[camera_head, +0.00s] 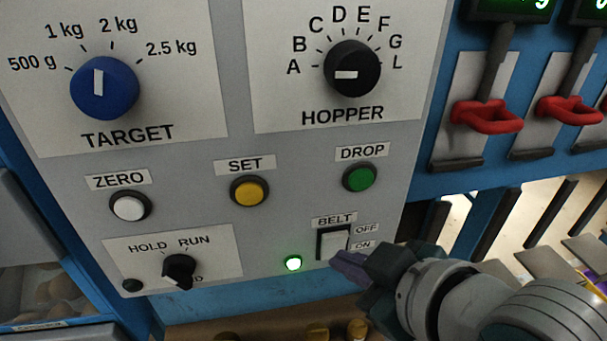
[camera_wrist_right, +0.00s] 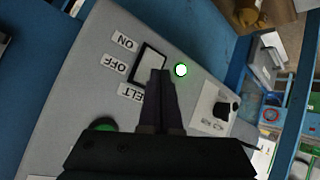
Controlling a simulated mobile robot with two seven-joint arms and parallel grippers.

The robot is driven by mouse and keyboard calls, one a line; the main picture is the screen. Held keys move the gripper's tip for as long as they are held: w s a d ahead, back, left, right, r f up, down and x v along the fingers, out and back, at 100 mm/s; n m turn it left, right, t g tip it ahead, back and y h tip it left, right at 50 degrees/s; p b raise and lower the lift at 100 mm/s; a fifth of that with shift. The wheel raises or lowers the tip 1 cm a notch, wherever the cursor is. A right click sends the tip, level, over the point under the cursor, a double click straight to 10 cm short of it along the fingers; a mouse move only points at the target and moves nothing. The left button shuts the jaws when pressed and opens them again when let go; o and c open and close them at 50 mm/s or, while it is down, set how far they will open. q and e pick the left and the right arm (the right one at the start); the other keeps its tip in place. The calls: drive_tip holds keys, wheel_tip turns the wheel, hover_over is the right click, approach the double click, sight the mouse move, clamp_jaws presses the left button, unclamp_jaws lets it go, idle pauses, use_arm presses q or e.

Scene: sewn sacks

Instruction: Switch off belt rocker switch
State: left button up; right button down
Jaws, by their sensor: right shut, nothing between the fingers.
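The belt rocker switch (camera_head: 334,243) is a white rocker in a black frame at the lower right of the grey panel, under the BELT label, with OFF above ON at its right. It also shows in the right wrist view (camera_wrist_right: 151,65), partly covered by the fingers. My right gripper (camera_head: 340,263) is shut and empty, its fingertips at the lower edge of the switch; contact cannot be told. In the right wrist view the closed fingers (camera_wrist_right: 160,75) overlap the switch frame. A small green lamp (camera_head: 293,263) is lit left of the switch. My left gripper is not in view.
The panel also carries a green DROP button (camera_head: 360,178), a yellow SET button (camera_head: 249,191), a white ZERO button (camera_head: 130,206) and a black HOLD/RUN knob (camera_head: 179,270). Red handles (camera_head: 487,117) stick out at the right. A black HOPPER knob (camera_head: 352,69) and blue TARGET knob (camera_head: 104,89) sit higher.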

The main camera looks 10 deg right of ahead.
drive_tip(key=shift+w, duration=0.15)
drive_tip(key=shift+w, duration=0.25)
drive_tip(key=shift+w+r, duration=0.1)
drive_tip(key=shift+w, duration=0.25)
idle(0.4)
drive_tip(key=shift+s, duration=0.1)
drive_tip(key=shift+s, duration=0.15)
drive_tip(key=shift+s+p, duration=0.5)
drive_tip(key=shift+s, duration=0.05)
drive_tip(key=shift+s, duration=0.1)
